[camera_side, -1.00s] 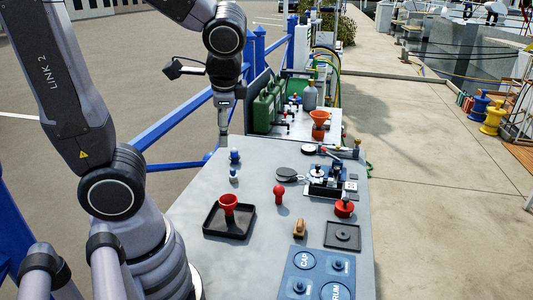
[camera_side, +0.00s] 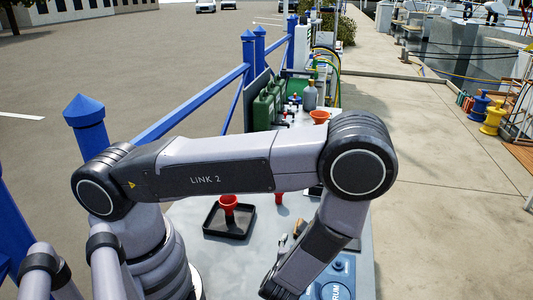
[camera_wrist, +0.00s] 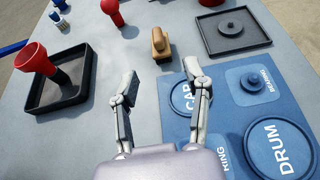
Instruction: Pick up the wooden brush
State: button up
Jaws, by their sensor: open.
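The wooden brush (camera_wrist: 160,43) is a small tan block with a raised grip in the wrist view. It lies on the grey table just left of the blue mat. My gripper (camera_wrist: 160,78) is open and empty in the wrist view, its two fingertips apart and short of the brush, which lies ahead of the gap between them. In the side view, my arm covers most of the brush, and only a small tan bit (camera_side: 299,228) shows at the arm's edge.
A black tray (camera_wrist: 82,98) with a red funnel (camera_wrist: 38,62) stands at left. A red-topped object (camera_wrist: 112,10) stands behind. The blue labelled mat (camera_wrist: 212,127) and a dark square tray (camera_wrist: 262,40) lie at right. Bare table lies around the brush.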

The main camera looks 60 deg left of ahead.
aim_at(300, 221)
jog(key=x, duration=0.8)
jog(key=shift+a, duration=0.1)
jog(key=shift+x, duration=2.75)
jog(key=shift+s+a+r, duration=0.1)
jog(key=shift+r, duration=0.05)
grip_shut()
